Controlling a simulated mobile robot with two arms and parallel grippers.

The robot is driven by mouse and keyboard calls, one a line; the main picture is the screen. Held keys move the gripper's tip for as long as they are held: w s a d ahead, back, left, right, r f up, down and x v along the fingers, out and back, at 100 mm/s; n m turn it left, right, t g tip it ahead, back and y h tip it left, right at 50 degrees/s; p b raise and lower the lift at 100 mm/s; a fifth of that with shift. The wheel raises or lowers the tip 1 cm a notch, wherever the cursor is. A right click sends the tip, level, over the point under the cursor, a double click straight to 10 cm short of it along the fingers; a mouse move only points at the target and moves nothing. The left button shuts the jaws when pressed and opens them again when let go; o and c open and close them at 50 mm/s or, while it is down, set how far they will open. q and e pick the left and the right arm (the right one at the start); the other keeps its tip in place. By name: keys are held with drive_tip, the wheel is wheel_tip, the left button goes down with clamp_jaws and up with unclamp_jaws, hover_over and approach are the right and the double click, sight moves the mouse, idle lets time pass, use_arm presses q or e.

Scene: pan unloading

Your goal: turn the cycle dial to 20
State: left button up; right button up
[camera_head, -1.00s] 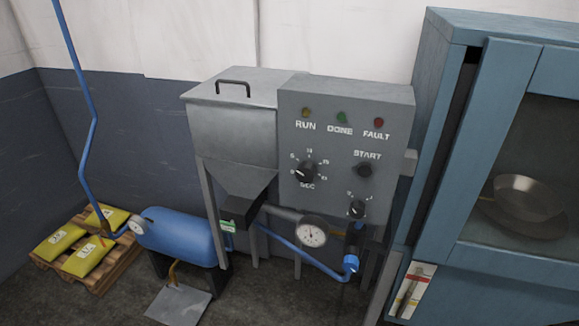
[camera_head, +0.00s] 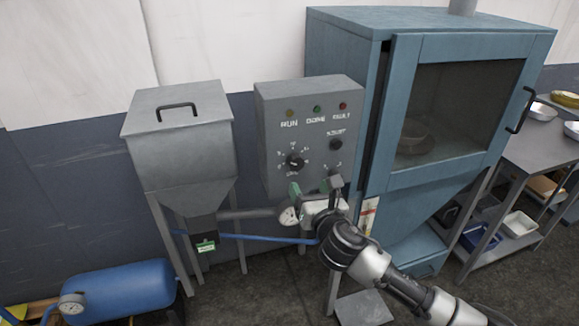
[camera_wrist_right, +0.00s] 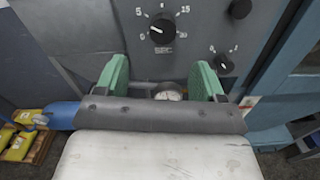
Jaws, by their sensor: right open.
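The cycle dial (camera_head: 295,161) is a black round knob with a white pointer mark on the grey control panel (camera_head: 268,125). It also shows in the right wrist view (camera_wrist_right: 162,29), ringed by numbers, its pointer toward the upper left. My right gripper (camera_head: 316,190) is open and empty, in front of the panel's lower part and below the dial, not touching it. In the right wrist view its green fingers (camera_wrist_right: 160,82) stand apart, below the dial. My left gripper is not in view.
A black start button (camera_head: 336,144) and a smaller lower knob (camera_wrist_right: 222,63) sit right of the dial. A hopper (camera_head: 180,130) stands left of the panel, a blue cabinet (camera_head: 385,35) to the right. A gauge (camera_head: 289,215) and blue hose (camera_head: 262,237) run below.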

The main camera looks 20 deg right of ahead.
sight(297, 165)
drive_tip(key=w, duration=0.1)
drive_tip(key=w+p, duration=0.1)
drive_tip(key=w, duration=0.3)
drive_tip(key=shift+w+d, duration=0.2)
drive_tip(key=shift+d, duration=0.15)
drive_tip(key=w, duration=0.2)
drive_tip(key=w+p, duration=0.1)
drive_tip(key=w, duration=0.1)
drive_tip(key=shift+a, duration=0.35)
drive_tip(key=shift+w, duration=0.55)
drive_tip(key=shift+w+d+f, duration=0.1)
drive_tip(key=shift+w, duration=0.1)
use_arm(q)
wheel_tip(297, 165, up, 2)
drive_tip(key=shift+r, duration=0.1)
use_arm(e)
drive_tip(key=c, duration=0.9)
